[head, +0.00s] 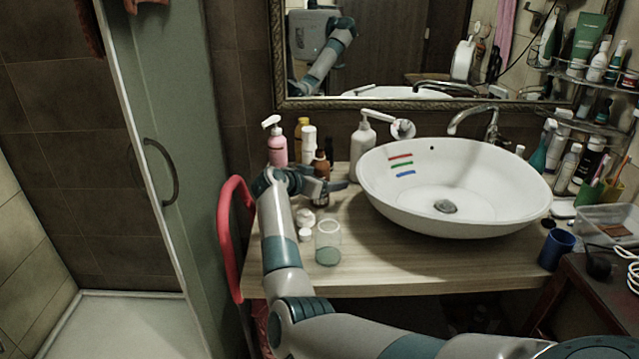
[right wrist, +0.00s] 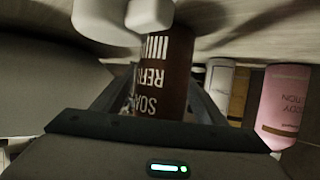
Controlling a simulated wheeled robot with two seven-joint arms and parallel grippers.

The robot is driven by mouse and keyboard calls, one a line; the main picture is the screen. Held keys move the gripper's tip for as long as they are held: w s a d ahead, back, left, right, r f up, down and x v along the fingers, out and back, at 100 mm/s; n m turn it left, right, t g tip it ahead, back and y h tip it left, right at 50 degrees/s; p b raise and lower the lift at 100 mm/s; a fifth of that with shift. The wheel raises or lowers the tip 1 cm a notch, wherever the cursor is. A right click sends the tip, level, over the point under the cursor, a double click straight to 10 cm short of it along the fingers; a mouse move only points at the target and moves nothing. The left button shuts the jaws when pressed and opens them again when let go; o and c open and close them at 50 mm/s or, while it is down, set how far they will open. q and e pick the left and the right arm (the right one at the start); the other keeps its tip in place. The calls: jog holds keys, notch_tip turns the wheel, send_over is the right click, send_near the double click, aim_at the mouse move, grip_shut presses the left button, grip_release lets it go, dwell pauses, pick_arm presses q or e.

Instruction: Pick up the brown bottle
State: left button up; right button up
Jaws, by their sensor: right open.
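The brown bottle (head: 320,163) stands on the wooden counter left of the basin, partly hidden behind my right gripper (head: 330,187). In the right wrist view the brown bottle (right wrist: 172,70), with white lettering, lies between the two spread fingers of the right gripper (right wrist: 160,95). The fingers are open on either side of it, and I cannot tell whether either one touches it. My left gripper is not in view.
A pink bottle (head: 277,148), a white bottle (head: 309,145) and a white pump bottle (head: 362,148) stand close by. A glass (head: 328,242) and small white jars (head: 305,218) are in front. The white basin (head: 455,190) is to the right.

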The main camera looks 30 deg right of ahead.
jog(key=shift+f, duration=0.1)
jog(key=c, duration=1.3)
jog(key=shift+r, duration=0.3)
jog(key=shift+r+b, duration=0.4)
jog(key=shift+r, duration=4.35)
